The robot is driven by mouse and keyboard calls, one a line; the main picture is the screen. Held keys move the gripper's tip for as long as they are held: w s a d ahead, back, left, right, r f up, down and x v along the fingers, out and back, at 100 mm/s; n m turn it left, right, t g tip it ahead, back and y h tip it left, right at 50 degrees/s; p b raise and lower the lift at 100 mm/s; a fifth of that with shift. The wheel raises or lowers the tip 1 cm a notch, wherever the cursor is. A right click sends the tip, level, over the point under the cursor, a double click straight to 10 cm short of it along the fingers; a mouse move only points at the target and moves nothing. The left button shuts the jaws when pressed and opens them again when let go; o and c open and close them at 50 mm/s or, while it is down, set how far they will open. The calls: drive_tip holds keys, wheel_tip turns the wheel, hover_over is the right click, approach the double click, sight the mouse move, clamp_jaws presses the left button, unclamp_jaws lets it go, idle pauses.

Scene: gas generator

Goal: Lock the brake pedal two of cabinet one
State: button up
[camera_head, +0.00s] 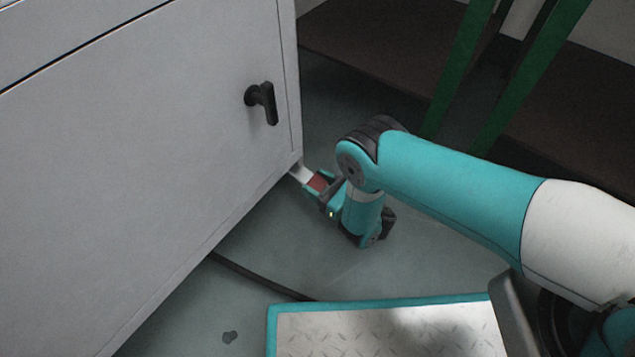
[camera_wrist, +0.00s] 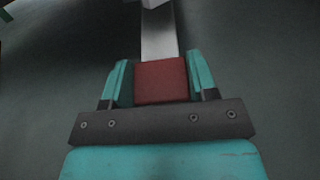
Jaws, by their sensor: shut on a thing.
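The brake pedal (camera_head: 318,183) is a red pad on a light metal arm that comes out low at the near right corner of the grey cabinet (camera_head: 150,150). In the wrist view the red pad (camera_wrist: 161,82) sits between the two teal fingers, with its metal arm (camera_wrist: 158,35) running away from me. My gripper (camera_head: 321,185) is shut on the red pad, close above the floor. In the wrist view my gripper (camera_wrist: 161,80) has a finger on each side of the pad. Part of the pad is hidden by the gripper in the head view.
A black handle (camera_head: 262,102) is on the cabinet door, above the pedal. Green slanted posts (camera_head: 530,75) stand behind my arm. A dark cable (camera_head: 260,277) lies on the floor beside the cabinet. The floor around the gripper looks clear.

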drive_tip(key=shift+w+a+f, duration=0.1)
drive_tip(key=shift+a+f, duration=0.1)
drive_tip(key=shift+f, duration=0.55)
drive_tip(key=o, duration=1.3)
drive_tip(key=shift+d, duration=0.15)
